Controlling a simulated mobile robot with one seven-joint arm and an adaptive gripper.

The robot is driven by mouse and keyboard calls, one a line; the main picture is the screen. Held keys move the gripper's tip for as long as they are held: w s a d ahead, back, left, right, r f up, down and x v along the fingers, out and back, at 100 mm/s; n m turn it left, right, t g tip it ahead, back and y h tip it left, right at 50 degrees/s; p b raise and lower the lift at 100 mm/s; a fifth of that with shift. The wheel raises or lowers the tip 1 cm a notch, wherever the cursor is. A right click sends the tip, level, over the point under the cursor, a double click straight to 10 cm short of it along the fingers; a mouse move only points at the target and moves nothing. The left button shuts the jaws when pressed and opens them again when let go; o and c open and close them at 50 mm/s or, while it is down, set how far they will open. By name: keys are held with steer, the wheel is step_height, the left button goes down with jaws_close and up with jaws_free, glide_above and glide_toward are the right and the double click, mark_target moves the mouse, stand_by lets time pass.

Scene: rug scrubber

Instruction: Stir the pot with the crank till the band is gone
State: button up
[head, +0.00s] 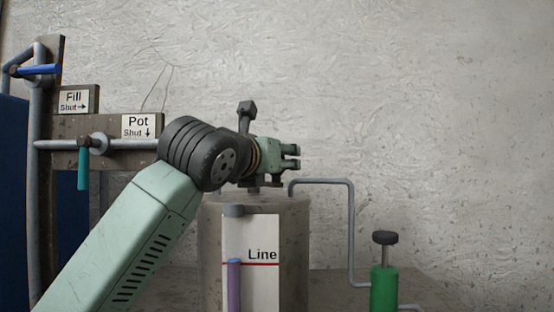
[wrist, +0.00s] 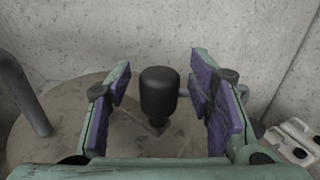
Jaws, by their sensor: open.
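The pot (head: 300,250) is a grey-brown drum in the middle of the head view; its round top (wrist: 60,125) fills the lower wrist view. The crank's black upright knob (wrist: 159,92) stands over the lid in the wrist view, between my gripper's fingers with a gap on both sides. My gripper (head: 293,157) is open above the pot, with purple pads facing the knob. In the head view my gripper and wrist mostly hide the crank. On the pot's front, a narrow gauge column is purple (head: 234,290) with a short blue band (head: 234,262) on top, around the red line's height.
The white board (head: 262,236) reads "Line" above a red line. At left are pipes with a blue lever (head: 40,70) and a teal lever (head: 83,168), labelled Fill and Pot. A green cylinder with a black knob (head: 384,238) stands right of the pot, near a bent pipe (head: 351,230).

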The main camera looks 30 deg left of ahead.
steer(key=s+d, duration=0.2)
steer(key=s, duration=0.9)
steer(key=shift+s+d, duration=0.2)
steer(key=shift+s, duration=0.2)
stand_by(0.6)
